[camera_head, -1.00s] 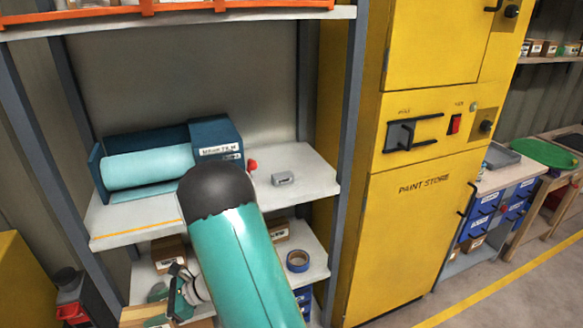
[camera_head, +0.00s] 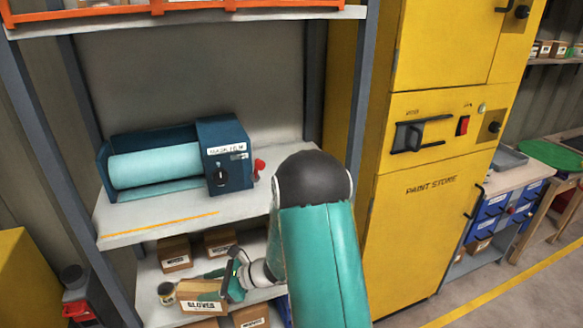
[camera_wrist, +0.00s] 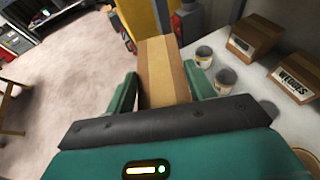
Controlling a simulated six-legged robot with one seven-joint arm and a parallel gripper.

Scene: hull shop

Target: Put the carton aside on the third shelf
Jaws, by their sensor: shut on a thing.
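My gripper (camera_head: 232,284) is shut on a brown carton (camera_head: 203,293), labelled "GLOVES" in the head view. In the wrist view the carton (camera_wrist: 158,70) sits between the two green fingers of my gripper (camera_wrist: 160,88), with a tan tape stripe along it. It is at the front of the lower shelf (camera_head: 150,277), below the shelf with the film dispenser. In the wrist view, floor shows to its left and the shelf to its right. I cannot tell whether it touches the shelf. My arm hides the right part of this shelf.
Two cartons (camera_head: 174,253) (camera_head: 220,243) stand farther back on the lower shelf; cans (camera_wrist: 204,57) (camera_wrist: 225,80) stand near the held carton. The middle shelf (camera_head: 150,222) holds a blue film dispenser (camera_head: 224,155), with bare room in front. A yellow cabinet (camera_head: 420,220) stands right.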

